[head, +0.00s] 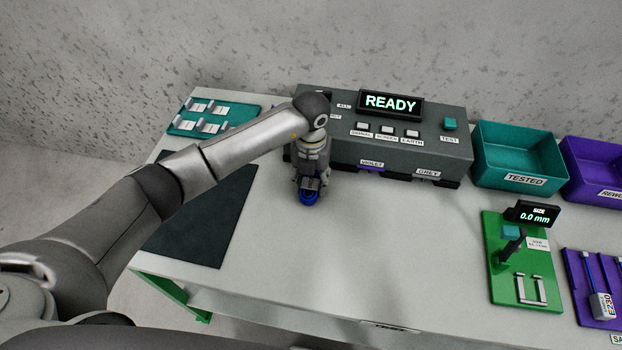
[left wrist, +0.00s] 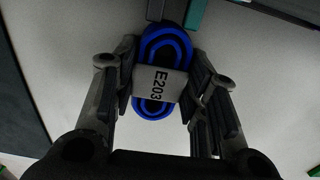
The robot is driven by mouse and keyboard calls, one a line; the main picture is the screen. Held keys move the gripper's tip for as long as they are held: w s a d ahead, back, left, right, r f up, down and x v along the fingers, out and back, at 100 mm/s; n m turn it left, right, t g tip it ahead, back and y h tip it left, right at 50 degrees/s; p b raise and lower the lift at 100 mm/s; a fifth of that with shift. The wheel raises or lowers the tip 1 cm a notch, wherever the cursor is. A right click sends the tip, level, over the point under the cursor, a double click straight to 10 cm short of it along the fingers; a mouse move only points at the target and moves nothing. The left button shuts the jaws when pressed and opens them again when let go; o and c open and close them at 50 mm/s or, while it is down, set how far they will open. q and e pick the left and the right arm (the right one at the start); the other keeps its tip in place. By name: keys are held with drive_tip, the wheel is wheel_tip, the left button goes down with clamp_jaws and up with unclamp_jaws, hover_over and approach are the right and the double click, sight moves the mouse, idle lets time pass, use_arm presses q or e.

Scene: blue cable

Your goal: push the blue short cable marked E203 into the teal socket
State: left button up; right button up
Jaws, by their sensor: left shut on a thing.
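The short blue cable (left wrist: 163,48) is a flat coiled loop with a white tag (left wrist: 160,82) reading E203. My left gripper (head: 311,184) is shut on it, one finger on each side of the coil in the left wrist view. In the head view a bit of the blue cable (head: 308,199) shows below the fingers, in front of the grey tester (head: 400,152). At the top of the left wrist view a grey piece (left wrist: 155,9) and a teal piece (left wrist: 195,14) lie just beyond the coil; I cannot tell whether the teal one is the socket. My right gripper is out of view.
The tester's display reads READY, with violet and grey labels (head: 371,163) along its front. A teal TESTED bin (head: 518,181) and a purple bin (head: 590,160) stand right. A green size gauge (head: 515,290) is at front right. A dark mat (head: 205,225) lies left; the middle table is clear.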

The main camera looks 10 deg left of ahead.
use_arm(q)
drive_tip(key=shift+w+b, duration=1.25)
drive_tip(key=shift+w, duration=0.1)
idle(0.3)
drive_tip(key=o, duration=1.1)
drive_tip(key=shift+r, duration=0.1)
drive_tip(key=shift+r+p, duration=2.75)
drive_tip(key=shift+r, duration=1.2)
drive_tip(key=shift+s+f, duration=0.1)
